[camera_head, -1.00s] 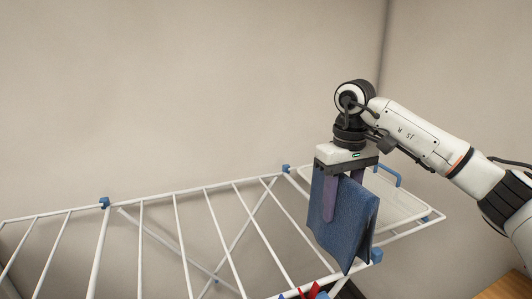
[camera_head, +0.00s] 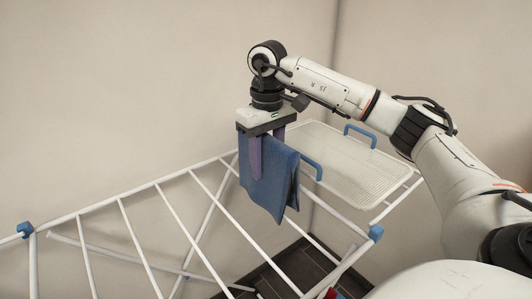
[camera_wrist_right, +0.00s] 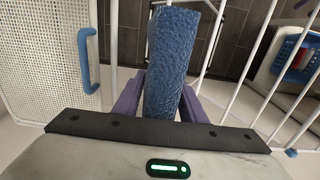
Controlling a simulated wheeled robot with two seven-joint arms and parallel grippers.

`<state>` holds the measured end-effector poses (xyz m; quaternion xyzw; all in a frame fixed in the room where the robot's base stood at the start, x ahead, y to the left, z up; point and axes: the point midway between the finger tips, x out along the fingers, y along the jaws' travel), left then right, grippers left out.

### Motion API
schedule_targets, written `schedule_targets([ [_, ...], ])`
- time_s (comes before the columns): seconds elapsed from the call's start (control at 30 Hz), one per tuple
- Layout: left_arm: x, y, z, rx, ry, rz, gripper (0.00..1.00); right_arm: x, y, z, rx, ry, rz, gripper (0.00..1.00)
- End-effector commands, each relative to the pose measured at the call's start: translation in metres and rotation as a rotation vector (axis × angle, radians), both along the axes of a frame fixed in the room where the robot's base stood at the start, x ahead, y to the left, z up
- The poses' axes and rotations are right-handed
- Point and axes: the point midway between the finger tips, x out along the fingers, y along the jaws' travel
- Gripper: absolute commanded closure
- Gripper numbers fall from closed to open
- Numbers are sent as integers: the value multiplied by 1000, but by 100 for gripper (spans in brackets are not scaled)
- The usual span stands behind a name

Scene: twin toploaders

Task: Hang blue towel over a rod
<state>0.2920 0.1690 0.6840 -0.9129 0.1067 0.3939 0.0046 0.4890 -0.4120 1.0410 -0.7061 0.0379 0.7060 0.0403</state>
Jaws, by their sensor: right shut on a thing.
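The blue towel (camera_head: 268,182) is folded and hangs down from my right gripper (camera_head: 268,158), which is shut on its upper part. The wrist view shows the towel (camera_wrist_right: 172,62) between the purple fingers. In the head view the towel overlaps the white rods (camera_head: 240,228) of a drying rack, near its back rail and mesh shelf. I cannot tell whether it touches a rod or straddles one. The towel hides part of the rods and rail behind it. My left gripper is not in view.
The rack's white mesh shelf (camera_head: 340,160) with blue handles (camera_head: 361,136) lies right of the towel. A blue corner joint (camera_head: 376,233) sits on the near rail. The rods to the left are bare. A container with red and blue contents (camera_wrist_right: 297,58) shows in the wrist view.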

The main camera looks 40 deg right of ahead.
Motion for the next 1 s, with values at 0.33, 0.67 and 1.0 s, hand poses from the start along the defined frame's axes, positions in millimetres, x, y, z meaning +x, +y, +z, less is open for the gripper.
schedule_targets([
  [0.33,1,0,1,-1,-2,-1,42,0,-1,-35,-1,0,-1,94],
  [0.67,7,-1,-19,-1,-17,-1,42,0,-1,-72,-1,-1,-1,94],
  [1.0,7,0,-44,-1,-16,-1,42,0,0,-106,-1,0,-1,94],
])
